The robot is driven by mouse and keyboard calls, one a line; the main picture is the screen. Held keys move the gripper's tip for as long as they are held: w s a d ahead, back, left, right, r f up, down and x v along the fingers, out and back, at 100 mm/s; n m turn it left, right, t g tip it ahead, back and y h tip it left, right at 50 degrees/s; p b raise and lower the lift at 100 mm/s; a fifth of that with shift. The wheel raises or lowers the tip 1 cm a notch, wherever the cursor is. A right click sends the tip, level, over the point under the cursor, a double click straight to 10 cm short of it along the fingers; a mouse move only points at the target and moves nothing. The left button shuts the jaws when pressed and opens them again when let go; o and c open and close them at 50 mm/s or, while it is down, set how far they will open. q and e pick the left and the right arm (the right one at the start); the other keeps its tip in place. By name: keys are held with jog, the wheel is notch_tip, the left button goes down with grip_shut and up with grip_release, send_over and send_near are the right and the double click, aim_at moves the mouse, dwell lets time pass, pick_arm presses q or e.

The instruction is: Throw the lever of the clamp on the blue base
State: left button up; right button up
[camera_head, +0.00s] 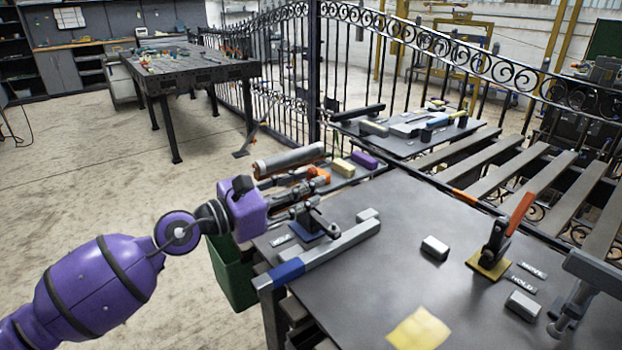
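The clamp on the blue base (310,226) stands at the left edge of the near table, beside a HOLD label. Its dark metal body (312,212) shows above the base. An orange part (319,173) shows at the fingertips; I cannot tell if it is this clamp's lever or something behind. My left gripper (308,190) reaches in from the left at this clamp, its dark fingers overlapping the upper part. Contact and finger opening are unclear. Another clamp, on a yellow base (489,264), has an upright, tilted orange lever (521,212). My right gripper is not in view.
A grey bar with a blue end (325,254) lies just in front of the blue-base clamp. Grey blocks (435,247) and a yellow sheet (419,329) lie on the table. A grey T-shaped fixture (581,293) stands at right. A green bin (230,275) is below the left edge.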

pick_arm(q)
jog(key=shift+x, duration=1.05)
jog(key=shift+c, duration=0.4)
grip_shut()
